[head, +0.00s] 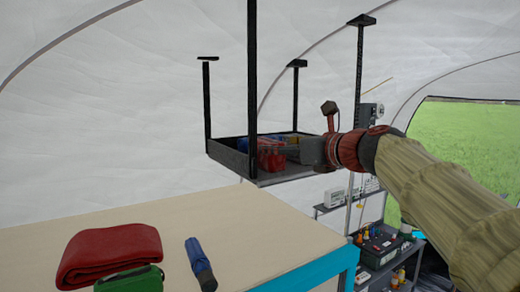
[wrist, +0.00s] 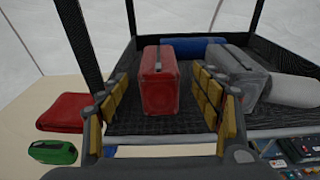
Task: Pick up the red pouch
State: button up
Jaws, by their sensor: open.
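The red pouch (head: 268,158) lies in a black hanging tray (head: 232,158) in the head view. In the wrist view the red pouch (wrist: 159,80) is a boxy shape with a dark strap on top, lying on the tray's dark mesh floor. My gripper (wrist: 162,100) is open, with yellow-padded fingers spread to the left and right of the pouch's near end. A gap shows between the pouch and each finger. In the head view my gripper (head: 298,150) reaches in from the right, and its fingers are hard to make out.
A grey pouch (wrist: 232,72) lies close right of my right finger, with a blue item (wrist: 195,48) behind. Black posts (head: 252,80) hold the tray. A folded red cloth (head: 110,252), green pouch (head: 130,279) and blue item (head: 200,262) lie on the table (head: 250,225).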

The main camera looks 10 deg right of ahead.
jog(key=shift+w+a, duration=0.1)
jog(key=shift+w, duration=0.3)
jog(key=shift+w+a+f, duration=0.25)
jog(key=shift+w+a, duration=0.5)
jog(key=shift+w, duration=0.15)
jog(key=p+x, duration=0.1)
jog(key=x, duration=0.3)
jog(key=shift+w, duration=0.15)
jog(key=shift+c, duration=0.4)
jog(key=c, duration=1.5)
jog(key=shift+c, duration=0.5)
